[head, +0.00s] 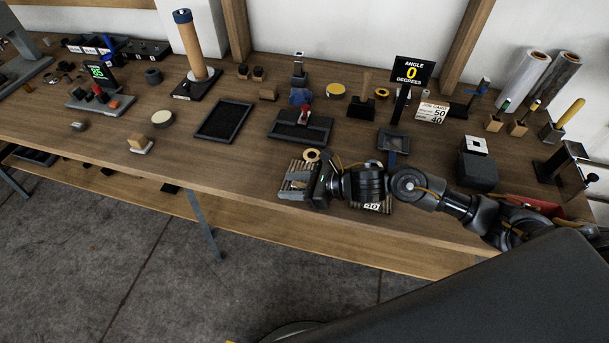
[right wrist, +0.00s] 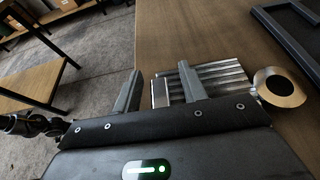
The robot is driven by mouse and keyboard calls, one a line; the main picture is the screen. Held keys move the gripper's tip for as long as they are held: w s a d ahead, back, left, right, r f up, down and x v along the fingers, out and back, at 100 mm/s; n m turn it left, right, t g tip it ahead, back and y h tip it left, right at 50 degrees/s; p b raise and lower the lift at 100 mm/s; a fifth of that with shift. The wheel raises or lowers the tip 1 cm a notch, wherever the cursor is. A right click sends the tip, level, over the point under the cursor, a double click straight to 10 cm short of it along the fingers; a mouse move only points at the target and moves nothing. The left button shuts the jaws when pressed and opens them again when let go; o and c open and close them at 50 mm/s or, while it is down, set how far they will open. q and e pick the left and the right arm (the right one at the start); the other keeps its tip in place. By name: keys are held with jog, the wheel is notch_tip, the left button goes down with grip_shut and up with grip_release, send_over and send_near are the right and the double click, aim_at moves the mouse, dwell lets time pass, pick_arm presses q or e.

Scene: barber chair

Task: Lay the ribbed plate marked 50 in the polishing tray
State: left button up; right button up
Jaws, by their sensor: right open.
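One ribbed metal plate (head: 297,168) lies near the table's front edge, just left of my right gripper (head: 302,186); no number on it can be read. A second ribbed plate (head: 374,209) lies under my right forearm, mostly hidden, with a white label that seems to read 50. In the right wrist view, my right gripper (right wrist: 158,83) is open, its right finger overlapping the ribbed plate (right wrist: 222,76) and its left finger beside it. Whether they touch cannot be told. A dark shallow tray (head: 249,106), perhaps the polishing tray, lies farther left. My left gripper is not seen.
A brass ring (head: 312,155) lies beside the nearer plate, and a dark clamp base (head: 287,131) stands behind it. A job card (head: 433,112) lists 50 and 40. The front table strip between block and plate is clear.

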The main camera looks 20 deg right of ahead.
jog(key=shift+c, duration=0.4)
grip_shut()
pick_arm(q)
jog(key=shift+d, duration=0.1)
pick_arm(e)
jog(key=shift+r, duration=0.15)
